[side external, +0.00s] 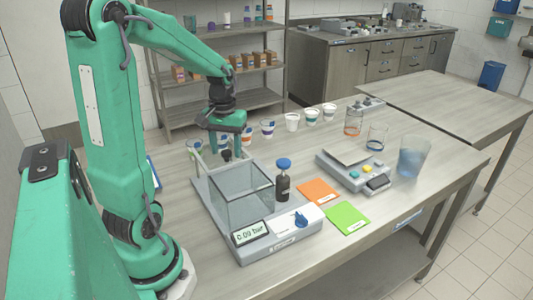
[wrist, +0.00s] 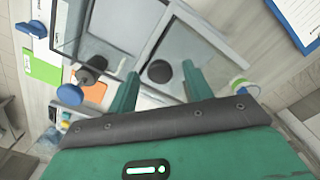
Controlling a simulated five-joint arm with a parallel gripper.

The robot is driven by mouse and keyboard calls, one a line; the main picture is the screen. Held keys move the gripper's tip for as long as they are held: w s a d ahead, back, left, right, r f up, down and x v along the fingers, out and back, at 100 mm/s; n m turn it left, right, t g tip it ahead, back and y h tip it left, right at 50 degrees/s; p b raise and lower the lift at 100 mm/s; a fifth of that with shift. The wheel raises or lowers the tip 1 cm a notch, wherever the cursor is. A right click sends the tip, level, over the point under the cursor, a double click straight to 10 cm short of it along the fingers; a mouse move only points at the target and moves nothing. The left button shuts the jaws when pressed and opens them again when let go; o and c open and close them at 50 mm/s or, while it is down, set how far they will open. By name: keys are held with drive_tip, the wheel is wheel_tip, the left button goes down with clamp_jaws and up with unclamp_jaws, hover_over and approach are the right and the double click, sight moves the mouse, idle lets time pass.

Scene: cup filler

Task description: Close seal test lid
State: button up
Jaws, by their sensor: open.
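The seal tester has a clear-walled chamber (side external: 240,200) on a grey base, with a display (side external: 250,233) and a blue knob (side external: 301,219). Its lid, a pale-framed panel (side external: 196,158), appears raised at the chamber's back edge, partly hidden by my gripper. A round black knob (wrist: 159,71) shows on the lid in the wrist view. My gripper (wrist: 160,84) is open, its two green fingers on either side of the knob's position in the picture; I cannot tell whether they touch it. In the side view my gripper (side external: 226,152) is behind the chamber, pointing down.
A dark bottle with a blue cap (side external: 283,180) stands right beside the chamber. Orange (side external: 318,192) and green (side external: 347,218) cards lie in front of a scale (side external: 355,170). Several cups line the back. A blue clipboard (wrist: 300,20) lies near the lid.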

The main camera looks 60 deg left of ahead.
drive_tip(key=shift+f, duration=0.2)
clamp_jaws()
drive_tip(key=d, duration=1.2)
drive_tip(key=shift+d, duration=0.35)
drive_tip(key=shift+w+r, duration=0.1)
unclamp_jaws()
wheel_tip(320, 180, up, 8)
idle(0.6)
